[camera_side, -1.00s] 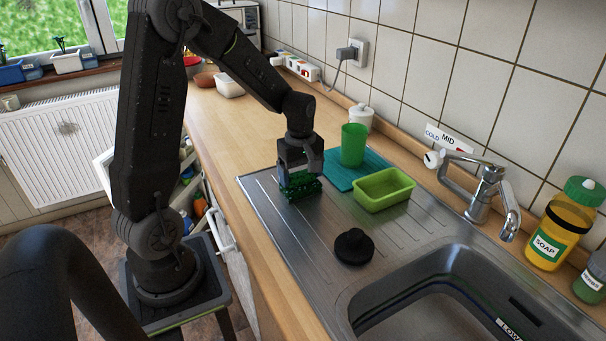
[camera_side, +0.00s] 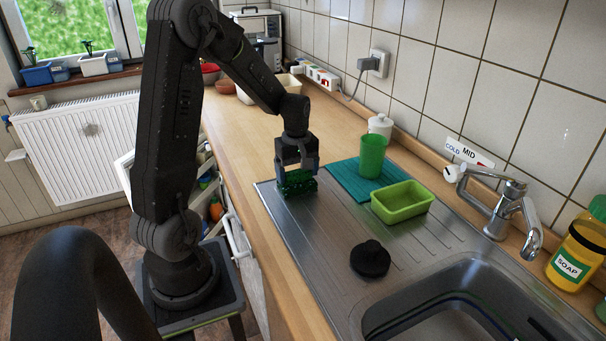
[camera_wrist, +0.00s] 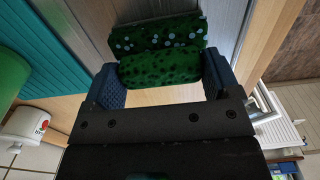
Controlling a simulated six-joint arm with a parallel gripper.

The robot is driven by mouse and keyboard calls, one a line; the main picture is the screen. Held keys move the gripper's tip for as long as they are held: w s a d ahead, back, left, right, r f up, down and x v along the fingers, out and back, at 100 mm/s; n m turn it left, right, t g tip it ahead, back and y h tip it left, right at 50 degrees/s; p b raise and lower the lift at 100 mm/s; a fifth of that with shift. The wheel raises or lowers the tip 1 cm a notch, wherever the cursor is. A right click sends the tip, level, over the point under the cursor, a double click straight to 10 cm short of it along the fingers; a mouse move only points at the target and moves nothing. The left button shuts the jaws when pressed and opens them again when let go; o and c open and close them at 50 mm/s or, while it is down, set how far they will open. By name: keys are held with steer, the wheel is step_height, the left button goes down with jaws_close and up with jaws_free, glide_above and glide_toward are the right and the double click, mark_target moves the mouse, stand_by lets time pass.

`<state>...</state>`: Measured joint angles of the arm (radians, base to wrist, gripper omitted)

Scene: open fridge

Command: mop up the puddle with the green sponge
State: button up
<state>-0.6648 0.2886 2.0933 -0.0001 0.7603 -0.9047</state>
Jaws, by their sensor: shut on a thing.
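The green sponge (camera_side: 297,184) is dark green and speckled. It is at the far left end of the steel draining board (camera_side: 318,222), held low at or just above the surface; I cannot tell if it touches. My gripper (camera_side: 297,168) points down and is shut on the sponge. In the wrist view, the sponge (camera_wrist: 160,66) sits between the two blue fingers of my gripper (camera_wrist: 162,80). A second green strip with pale spots (camera_wrist: 158,35) shows beside it; I cannot tell whether it is another face or a reflection. I cannot make out the puddle.
A green cup (camera_side: 372,157) stands on a teal mat (camera_side: 350,181) right of my gripper. A light green tray (camera_side: 402,203) and a black plug-like object (camera_side: 370,259) stand on the board. The sink (camera_side: 450,300) and tap (camera_side: 510,210) are further right.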

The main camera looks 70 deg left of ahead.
steer(key=shift+w+d, duration=0.9)
steer(key=shift+d, duration=0.3)
steer(key=shift+w+d, duration=0.9)
steer(key=shift+d, duration=0.35)
steer(key=shift+w+d, duration=0.9)
steer(key=shift+d, duration=0.3)
steer(key=shift+s+a, duration=0.6)
steer(key=shift+a, duration=0.75)
steer(key=shift+s+a, duration=0.6)
steer(key=shift+a, duration=0.8)
steer(key=shift+s+a, duration=0.6)
steer(key=shift+a, duration=0.75)
steer(key=shift+a+r, duration=0.1)
steer(key=shift+a, duration=0.05)
steer(key=shift+r, duration=3.95)
